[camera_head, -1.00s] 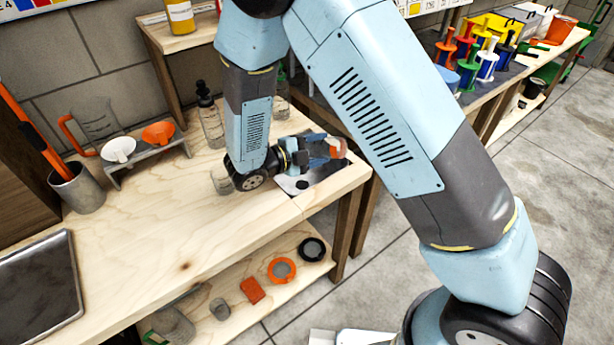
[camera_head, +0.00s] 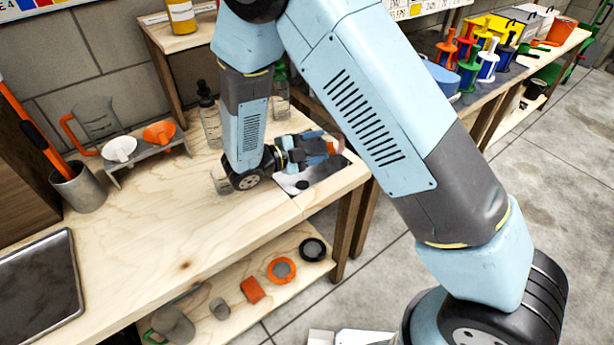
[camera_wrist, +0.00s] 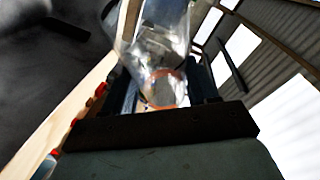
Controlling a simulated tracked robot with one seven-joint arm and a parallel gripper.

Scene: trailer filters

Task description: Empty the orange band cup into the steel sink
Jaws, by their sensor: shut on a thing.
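My gripper (camera_head: 318,148) is over the right end of the bench, above the steel sink (camera_head: 316,178). It is shut on a clear cup with an orange band (camera_wrist: 160,88). In the wrist view the cup stands between the fingers, with the orange band near the palm. In the head view only a small reddish part of the cup (camera_head: 336,147) shows past the fingers. The wrist view is rolled well over, so the cup looks strongly tilted. I cannot tell whether anything is still inside it. The sink shows a dark round drain, and my arm hides part of it.
A clear vessel (camera_head: 220,182) stands beside my wrist, partly hidden. Bottles (camera_head: 209,118) stand behind my forearm. A rack with white and orange funnels (camera_head: 158,133), a clear orange-handled jug (camera_head: 97,125) and a metal pot (camera_head: 78,188) are at left. The bench's front middle is clear.

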